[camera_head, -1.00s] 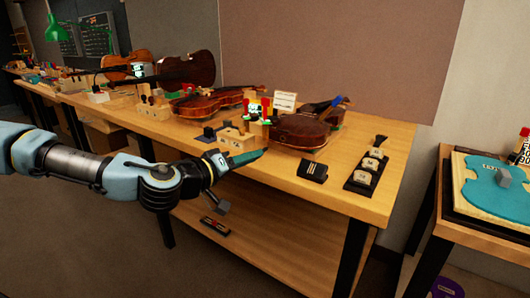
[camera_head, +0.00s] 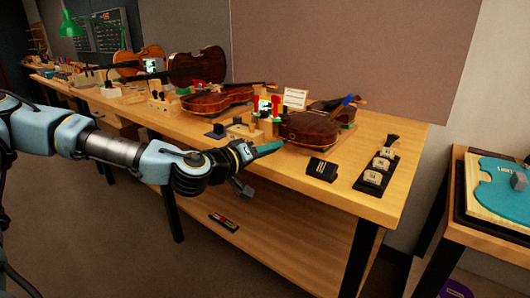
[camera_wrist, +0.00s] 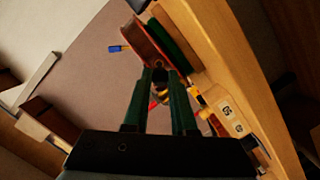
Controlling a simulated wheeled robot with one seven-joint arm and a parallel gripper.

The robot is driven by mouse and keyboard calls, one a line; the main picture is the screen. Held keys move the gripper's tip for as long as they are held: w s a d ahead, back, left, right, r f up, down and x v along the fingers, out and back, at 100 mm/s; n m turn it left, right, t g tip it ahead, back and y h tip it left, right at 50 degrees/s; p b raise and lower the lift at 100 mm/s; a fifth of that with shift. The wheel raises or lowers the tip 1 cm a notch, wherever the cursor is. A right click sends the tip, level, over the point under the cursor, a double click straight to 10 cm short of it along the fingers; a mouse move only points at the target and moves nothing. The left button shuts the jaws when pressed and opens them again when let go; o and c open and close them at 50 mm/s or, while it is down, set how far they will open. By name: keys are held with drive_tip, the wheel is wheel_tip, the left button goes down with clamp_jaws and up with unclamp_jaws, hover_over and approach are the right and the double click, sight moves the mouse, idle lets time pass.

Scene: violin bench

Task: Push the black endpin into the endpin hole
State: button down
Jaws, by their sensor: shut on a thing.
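The nearest violin (camera_head: 312,129), dark reddish brown, lies on the bench with its rounded end toward my gripper. My gripper (camera_head: 280,145), with teal fingers, is beside the left of this end at about body height. In the wrist view my gripper (camera_wrist: 161,80) is shut on a small dark piece, the black endpin (camera_wrist: 158,75), held at the fingertips. Beyond it shows the violin's brown body (camera_wrist: 146,44). The endpin hole is too small and dark to make out. I cannot tell whether the endpin touches the violin. In the head view the fingers hide the endpin.
A wooden holder (camera_head: 240,132) stands left of the fingers, with red and green items behind. A black block (camera_head: 322,169) and a black rack of pale blocks (camera_head: 376,174) lie to the right. Another violin (camera_head: 218,101) lies behind.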

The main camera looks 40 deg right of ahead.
drive_tip(key=shift+w+d, duration=0.2)
drive_tip(key=shift+d, duration=0.55)
drive_tip(key=shift+w+d, duration=0.25)
drive_tip(key=shift+d, duration=0.75)
drive_tip(key=shift+w+d, duration=0.25)
drive_tip(key=shift+d, duration=0.7)
idle(1.0)
drive_tip(key=c, duration=0.6)
unclamp_jaws()
drive_tip(key=shift+c, duration=0.2)
drive_tip(key=s+a+r+b, duration=0.1)
drive_tip(key=a, duration=0.9)
drive_tip(key=shift+s+a+b, duration=0.25)
drive_tip(key=shift+b, duration=0.1)
